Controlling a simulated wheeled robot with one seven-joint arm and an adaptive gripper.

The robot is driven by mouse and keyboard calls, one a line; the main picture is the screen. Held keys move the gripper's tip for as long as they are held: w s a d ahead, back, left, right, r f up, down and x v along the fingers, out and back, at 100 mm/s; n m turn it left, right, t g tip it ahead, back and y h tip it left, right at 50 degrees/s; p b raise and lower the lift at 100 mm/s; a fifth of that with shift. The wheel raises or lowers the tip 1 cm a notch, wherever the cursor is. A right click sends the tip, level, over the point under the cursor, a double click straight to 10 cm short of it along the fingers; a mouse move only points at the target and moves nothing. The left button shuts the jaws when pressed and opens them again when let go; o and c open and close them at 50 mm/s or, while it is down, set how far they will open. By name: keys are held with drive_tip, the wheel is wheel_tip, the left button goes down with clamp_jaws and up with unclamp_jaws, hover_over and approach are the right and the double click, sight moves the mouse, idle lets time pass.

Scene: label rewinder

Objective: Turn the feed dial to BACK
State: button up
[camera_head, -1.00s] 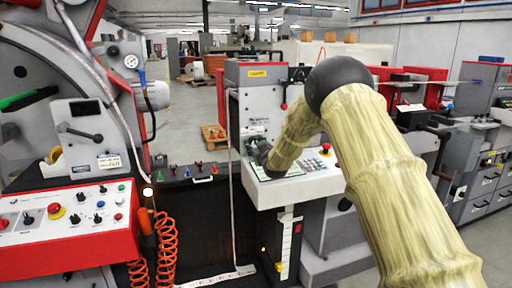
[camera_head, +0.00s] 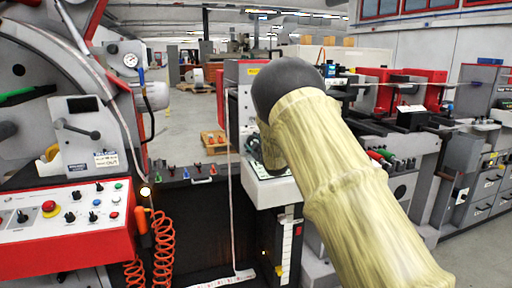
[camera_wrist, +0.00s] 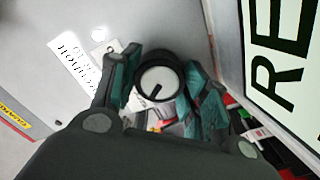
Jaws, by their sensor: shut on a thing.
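The feed dial (camera_wrist: 158,80) shows in the wrist view as a round knob with a black rim and a pale face. A short black pointer mark on the face slants toward the picture's lower left. My gripper (camera_wrist: 157,88) has its dark green fingers on the left and right sides of the dial and is shut on it. In the head view my gripper (camera_head: 254,150) is at the grey machine's front, mostly hidden behind my arm. The dial cannot be made out there. The BACK marking cannot be read in either view.
A white sign with large dark letters (camera_wrist: 285,50) stands close on the right in the wrist view. A printed label (camera_wrist: 75,60) lies left of the dial. In the head view, a red control panel (camera_head: 70,225) with several knobs is at the left, and orange coiled hoses (camera_head: 162,250) hang beside it.

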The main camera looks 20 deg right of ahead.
idle(0.5)
drive_tip(key=o, duration=1)
drive_tip(key=s, duration=1.2)
drive_tip(key=shift+d, duration=0.25)
